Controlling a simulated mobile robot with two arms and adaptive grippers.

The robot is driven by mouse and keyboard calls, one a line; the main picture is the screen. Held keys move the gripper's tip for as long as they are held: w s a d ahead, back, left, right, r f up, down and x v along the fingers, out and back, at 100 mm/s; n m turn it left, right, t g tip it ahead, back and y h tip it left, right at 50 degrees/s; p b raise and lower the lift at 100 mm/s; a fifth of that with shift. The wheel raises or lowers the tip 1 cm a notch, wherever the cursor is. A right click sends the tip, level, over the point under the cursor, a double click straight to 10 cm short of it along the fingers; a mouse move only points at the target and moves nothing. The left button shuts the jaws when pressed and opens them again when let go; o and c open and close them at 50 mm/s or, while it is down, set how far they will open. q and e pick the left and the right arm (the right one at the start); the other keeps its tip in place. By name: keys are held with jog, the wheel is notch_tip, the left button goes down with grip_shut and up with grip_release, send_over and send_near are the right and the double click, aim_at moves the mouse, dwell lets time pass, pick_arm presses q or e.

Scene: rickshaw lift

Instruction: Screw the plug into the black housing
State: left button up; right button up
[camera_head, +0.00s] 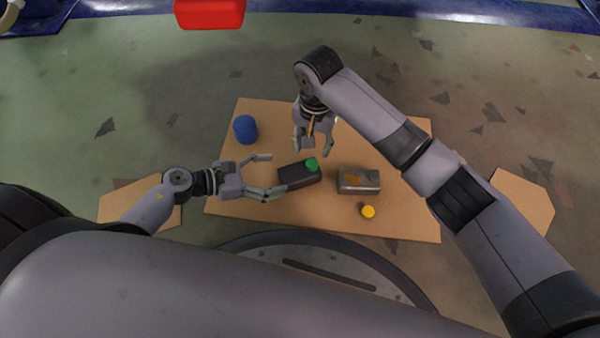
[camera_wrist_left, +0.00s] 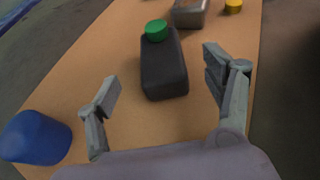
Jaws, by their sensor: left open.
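The black housing (camera_head: 298,176) is a dark block lying on the brown board. A green plug (camera_head: 312,164) sits at its right end; how far it is seated is unclear. In the left wrist view the housing (camera_wrist_left: 164,70) has the green plug (camera_wrist_left: 156,30) at its far end. My left gripper (camera_head: 275,174) is open at the housing's left end, its fingers spread and the housing ahead between them in the left wrist view (camera_wrist_left: 163,72). My right gripper (camera_head: 313,147) hangs just above and behind the plug, fingers apart, with no held thing visible.
A metal box (camera_head: 359,181) with an orange mark stands right of the housing, with a yellow cap (camera_head: 368,211) in front. A blue cylinder (camera_head: 245,129) stands at the board's back left. The brown board (camera_head: 410,218) is bare at its front right.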

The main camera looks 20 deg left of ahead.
aim_at(300, 171)
pick_arm(q)
jog(key=x, duration=0.8)
jog(key=shift+w+d+f, duration=0.1)
jog(key=shift+w+d, duration=0.15)
jog(key=shift+d, duration=0.1)
